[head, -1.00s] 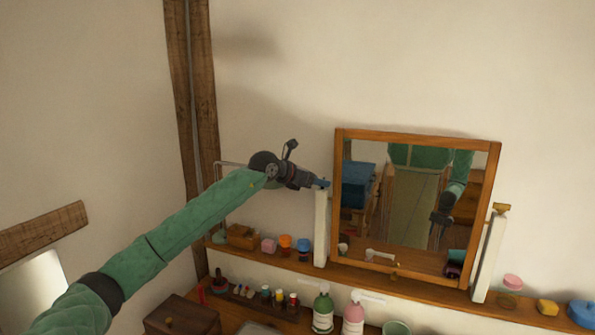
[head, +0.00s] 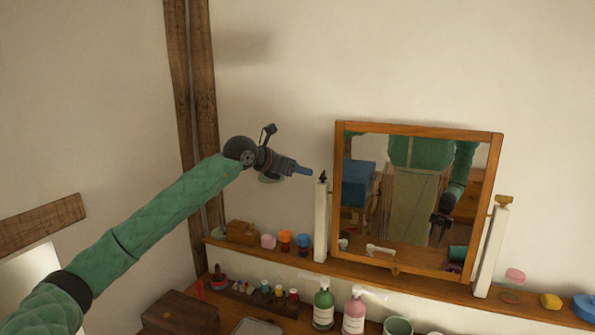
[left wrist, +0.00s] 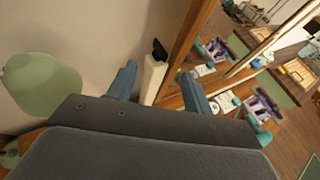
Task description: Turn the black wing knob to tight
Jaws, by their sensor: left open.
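The black wing knob (head: 323,176) sits on top of the left white post of the framed mirror (head: 400,200). The knob also shows in the left wrist view (left wrist: 159,50), at the post's end, beyond and between my two blue fingers. My left gripper (head: 305,171) is open and empty, just left of the knob and apart from it. In the left wrist view, the open fingers of my left gripper (left wrist: 160,85) point toward the post (left wrist: 152,78). My right gripper is not directly in view.
A wooden shelf (head: 440,283) runs below the mirror with small jars and an orange-brown box (head: 241,231). A green pump bottle (head: 323,307) and a pink one (head: 354,315) stand lower. A brass-coloured knob (head: 503,199) tops the right post. The wall behind is bare.

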